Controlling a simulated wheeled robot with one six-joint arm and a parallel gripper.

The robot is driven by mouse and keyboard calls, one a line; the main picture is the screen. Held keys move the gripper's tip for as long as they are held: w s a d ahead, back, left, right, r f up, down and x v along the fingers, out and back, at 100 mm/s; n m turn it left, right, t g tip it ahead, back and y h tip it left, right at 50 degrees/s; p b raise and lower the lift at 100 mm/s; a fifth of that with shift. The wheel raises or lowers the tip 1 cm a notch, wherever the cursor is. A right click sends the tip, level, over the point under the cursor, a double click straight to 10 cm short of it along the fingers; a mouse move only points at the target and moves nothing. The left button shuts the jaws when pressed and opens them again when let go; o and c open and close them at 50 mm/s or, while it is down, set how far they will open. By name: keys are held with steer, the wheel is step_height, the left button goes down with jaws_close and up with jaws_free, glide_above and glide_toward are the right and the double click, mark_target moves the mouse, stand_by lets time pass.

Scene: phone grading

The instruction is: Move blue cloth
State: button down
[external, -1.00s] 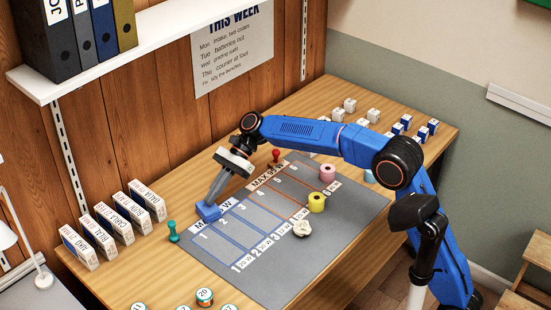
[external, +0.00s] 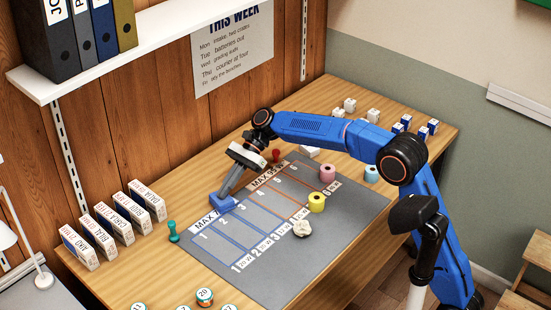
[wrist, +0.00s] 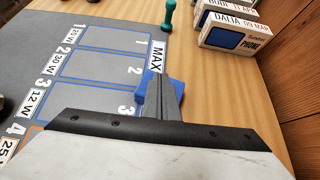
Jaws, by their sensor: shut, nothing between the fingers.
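The blue cloth (external: 225,207) is a small folded-looking patch at the far edge of the grey mat (external: 275,270), by the "MAX" label strip (external: 208,221). My gripper (external: 222,194) points down at it, with its fingertips on or just over the cloth; I cannot tell how firmly they touch. The fingers are shut with nothing between them. In the wrist view the cloth (wrist: 147,78) shows around the fingers, beside the numbered blue-outlined boxes, and the fingers hide part of it.
A teal peg (external: 173,232) and several phone boxes (external: 118,222) stand to the left. A red peg (external: 276,156) is behind the mat. Pink (external: 327,174) and yellow (external: 316,202) rolls and a crumpled white piece (external: 302,229) sit on the mat. Its numbered boxes are mostly clear.

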steer(key=w+d, duration=0.3)
steer(key=w+d+f, duration=0.1)
steer(key=w+d, duration=0.2)
steer(key=w, duration=0.1)
steer(key=w+d, duration=0.3)
steer(key=d, duration=0.1)
steer(key=shift+w+f, duration=0.2)
steer(key=shift+f, duration=0.05)
steer(key=shift+s+a+r, duration=0.1)
steer(key=shift+r, duration=0.2)
steer(key=shift+s+a+r, duration=0.1)
steer(key=shift+r, duration=0.05)
